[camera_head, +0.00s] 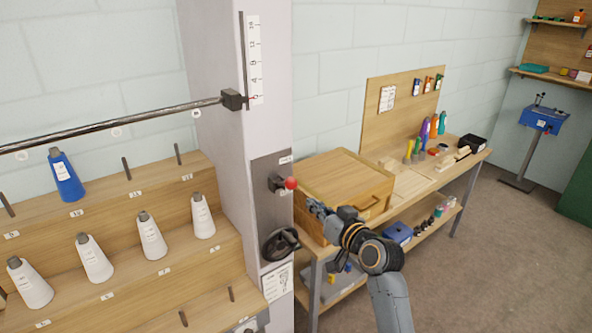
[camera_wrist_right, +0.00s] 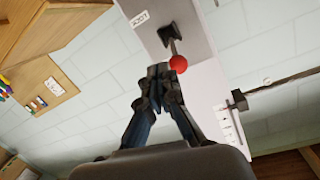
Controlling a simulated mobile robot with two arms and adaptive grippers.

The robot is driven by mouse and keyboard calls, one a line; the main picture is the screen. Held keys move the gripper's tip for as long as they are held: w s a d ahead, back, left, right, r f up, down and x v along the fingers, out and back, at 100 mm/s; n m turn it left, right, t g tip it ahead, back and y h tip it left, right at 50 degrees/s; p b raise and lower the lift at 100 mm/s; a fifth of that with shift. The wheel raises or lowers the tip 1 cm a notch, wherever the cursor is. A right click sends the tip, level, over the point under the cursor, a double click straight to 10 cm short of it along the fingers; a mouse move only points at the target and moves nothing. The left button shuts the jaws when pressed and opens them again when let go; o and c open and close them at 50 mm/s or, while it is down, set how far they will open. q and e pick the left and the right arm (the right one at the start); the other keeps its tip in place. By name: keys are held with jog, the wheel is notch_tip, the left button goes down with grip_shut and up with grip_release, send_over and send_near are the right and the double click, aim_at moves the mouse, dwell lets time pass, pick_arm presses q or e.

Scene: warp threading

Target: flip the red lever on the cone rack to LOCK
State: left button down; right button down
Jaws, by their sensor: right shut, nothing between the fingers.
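The red lever knob (camera_head: 290,183) sits on a short stem from a black pivot on the grey plate (camera_head: 270,225) of the white column. In the head view the knob is to the right of the pivot. My right gripper (camera_head: 316,206) is shut and empty, below and right of the knob, with a gap between them in that view. In the right wrist view the knob (camera_wrist_right: 178,64) is just beside my fingertips (camera_wrist_right: 160,74); I cannot tell there whether they touch. A small label (camera_wrist_right: 139,18) on the plate is too small to read surely. My left gripper is not in view.
A black handwheel (camera_head: 280,243) is below the lever. A wooden box (camera_head: 345,180) stands on the workbench (camera_head: 425,180) just behind my right gripper. The cone rack (camera_head: 150,195) with white cones (camera_head: 93,258) and a blue cone (camera_head: 66,176) is at left.

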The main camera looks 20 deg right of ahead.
notch_tip(320, 180, up, 9)
jog(key=s+t, duration=0.1)
jog(key=shift+s+n+t+y, duration=0.15)
jog(key=shift+n+t+y, duration=0.15)
jog(key=shift+n+y, duration=0.1)
jog(key=shift+f, duration=0.1)
jog(key=p, duration=0.5)
send_over(296, 185)
jog(key=w, duration=0.2)
jog(key=shift+s+d, duration=0.15)
jog(key=shift+s, duration=0.1)
jog(key=shift+s+f, duration=0.2)
jog(key=shift+f, duration=0.4)
jog(key=shift+s+f, duration=0.15)
jog(key=shift+f, duration=0.45)
jog(key=shift+s+f+p, duration=0.35)
jog(key=shift+s+f, duration=0.05)
jog(key=shift+f, duration=0.3)
jog(key=shift+f, duration=0.1)
